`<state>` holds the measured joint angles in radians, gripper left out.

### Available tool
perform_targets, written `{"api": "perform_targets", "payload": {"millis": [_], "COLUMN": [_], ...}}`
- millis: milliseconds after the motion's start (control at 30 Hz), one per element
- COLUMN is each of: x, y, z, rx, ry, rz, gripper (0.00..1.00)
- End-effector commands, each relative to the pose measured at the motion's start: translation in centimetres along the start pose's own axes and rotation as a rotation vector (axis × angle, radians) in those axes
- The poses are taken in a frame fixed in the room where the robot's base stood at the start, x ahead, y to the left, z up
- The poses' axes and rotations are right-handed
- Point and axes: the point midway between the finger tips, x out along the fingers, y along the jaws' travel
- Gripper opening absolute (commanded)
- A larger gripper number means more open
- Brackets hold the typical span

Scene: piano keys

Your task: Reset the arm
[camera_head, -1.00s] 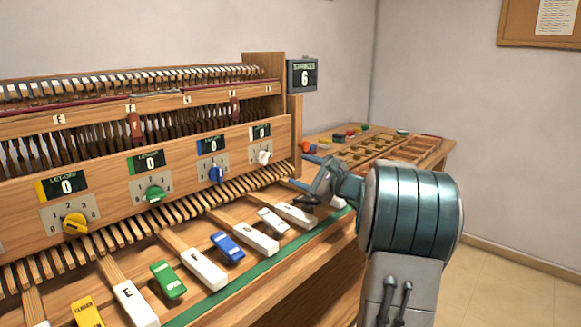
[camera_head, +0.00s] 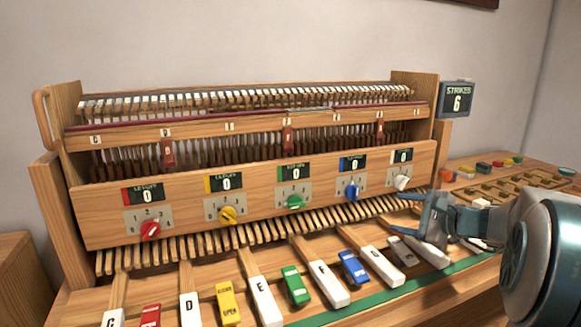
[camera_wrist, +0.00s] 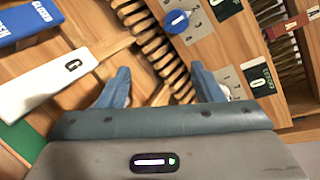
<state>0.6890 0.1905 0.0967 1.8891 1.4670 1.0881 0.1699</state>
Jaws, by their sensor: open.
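My gripper (camera_head: 408,217) is at the right of the piano model in the head view, above the right-hand keys and in front of the white dial (camera_head: 402,183). In the wrist view its two blue fingers (camera_wrist: 162,90) are spread apart with nothing between them. Behind them are wooden key ends and the dial panel. The arm reaches in from the right edge of the head view. It partly hides the rightmost keys.
The wooden piano model (camera_head: 250,222) has red, yellow, green, blue and white dials with displays reading 0. White and coloured keys lie in front, including a G key (camera_wrist: 45,85). A strikes display (camera_head: 457,98) reads 6. A parts bench (camera_head: 465,182) stands at right.

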Motion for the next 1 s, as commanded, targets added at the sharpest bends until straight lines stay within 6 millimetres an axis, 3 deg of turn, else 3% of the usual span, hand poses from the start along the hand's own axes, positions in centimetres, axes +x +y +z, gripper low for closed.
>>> {"api": "perform_targets", "payload": {"millis": [33, 100, 267, 400, 533, 700, 833, 1000], "x": [0.1, 0.0, -2.0, -5.5, -9.5, -14.0, -16.0, -16.8], "y": [0.4, 2.7, 7.7, 11.1, 13.3, 14.6, 14.9, 15.1], "z": [4.1, 7.6, 14.3, 18.5, 21.1, 22.6, 22.9, 22.7], "rx": [-0.072, -0.178, -0.439, -0.693, -0.948, -1.252, -1.404, -1.481], "ry": [-0.008, -0.01, -0.023, -0.038, -0.055, -0.076, -0.084, -0.088], "rz": [0.097, 0.23, 0.513, 0.733, 0.912, 1.086, 1.159, 1.195], "gripper": [0.6, 0.6, 0.6, 0.6, 0.6, 0.6, 0.6, 0.6]}}
